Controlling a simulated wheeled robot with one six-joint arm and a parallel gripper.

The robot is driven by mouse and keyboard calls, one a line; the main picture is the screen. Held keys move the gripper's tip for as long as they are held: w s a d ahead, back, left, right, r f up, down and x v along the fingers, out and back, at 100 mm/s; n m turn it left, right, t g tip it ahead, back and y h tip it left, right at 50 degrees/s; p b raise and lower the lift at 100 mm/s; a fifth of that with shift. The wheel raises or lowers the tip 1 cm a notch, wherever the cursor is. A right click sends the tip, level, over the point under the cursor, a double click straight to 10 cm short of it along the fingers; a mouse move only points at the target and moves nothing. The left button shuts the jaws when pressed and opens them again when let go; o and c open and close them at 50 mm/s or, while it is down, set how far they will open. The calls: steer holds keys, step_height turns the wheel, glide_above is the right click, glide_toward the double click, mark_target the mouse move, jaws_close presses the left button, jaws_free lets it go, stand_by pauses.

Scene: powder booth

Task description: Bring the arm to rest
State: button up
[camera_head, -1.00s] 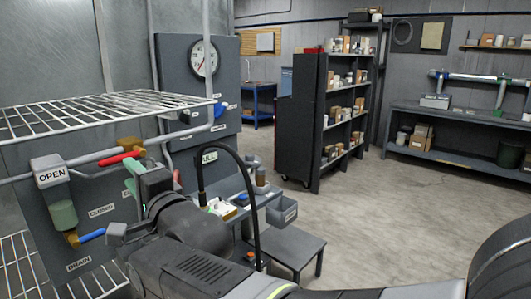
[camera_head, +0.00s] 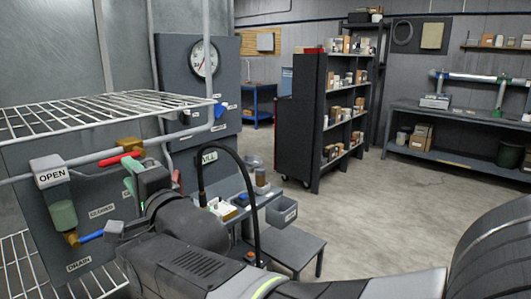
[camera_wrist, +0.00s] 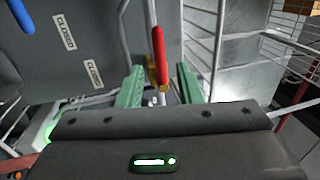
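My arm reaches from the lower right toward a grey valve panel (camera_head: 24,130) at the left of the head view. My gripper (camera_wrist: 159,87) is open in the wrist view, with its two green fingers apart and nothing held between them. A red valve handle (camera_wrist: 160,52) stands beyond the fingertips, in line with the gap. It also shows in the head view (camera_head: 119,158), above the gripper. A blue valve handle (camera_wrist: 18,12) is at the wrist view's upper left. In the head view, my wrist hides part of the panel.
A wire rack (camera_head: 110,104) extends above the panel, close over the gripper. A pressure gauge (camera_head: 204,57) is behind it. A small table with bins and a low grey stool (camera_head: 285,249) stand right of my wrist. The floor (camera_head: 400,215) further right is clear.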

mark_target(117, 160)
steer(key=p+x, duration=0.1)
steer(key=x, duration=0.6)
steer(key=shift+r, duration=0.1)
steer(key=shift+w+a+n, duration=0.15)
steer(key=shift+n, duration=0.15)
steer(key=shift+f+n+p, duration=0.45)
steer(key=shift+n+p, duration=0.15)
steer(key=shift+n, duration=0.3)
